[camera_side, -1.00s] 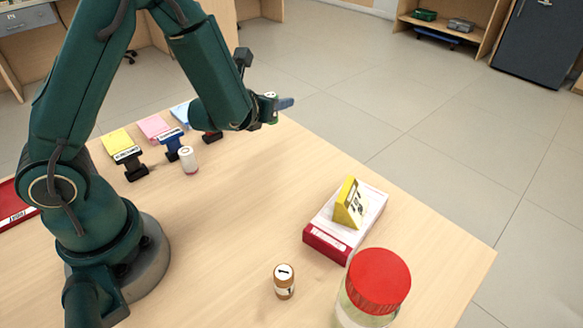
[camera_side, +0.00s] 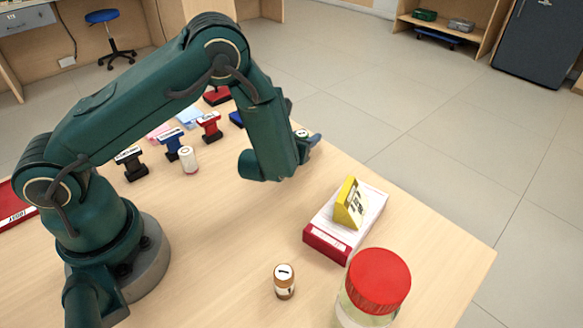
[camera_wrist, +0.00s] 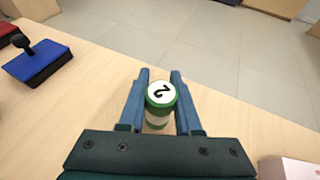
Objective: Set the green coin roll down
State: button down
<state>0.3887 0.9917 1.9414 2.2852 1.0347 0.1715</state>
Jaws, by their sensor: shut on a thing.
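The green coin roll (camera_wrist: 161,95) is upright between the two blue fingers of my gripper (camera_wrist: 161,90) in the wrist view. Its white top bears a "2" and has a green rim. My gripper (camera_side: 309,141) is shut on it. In the side view, only the roll's top (camera_side: 301,133) shows, near the counter's far right edge. My arm and fingers hide the rest. I cannot tell whether its base touches the counter (camera_side: 235,230).
A red-and-white box (camera_side: 328,238) bearing a yellow wedge sign (camera_side: 349,205) stands nearer the camera. A red-lidded jar (camera_side: 378,282) and a brown coin roll (camera_side: 284,282) are in front. A white roll (camera_side: 188,160) and several stamps are left. The counter's middle is clear.

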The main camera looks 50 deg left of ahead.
jog(key=c, duration=0.6)
grip_release()
jog(key=shift+f, duration=0.15)
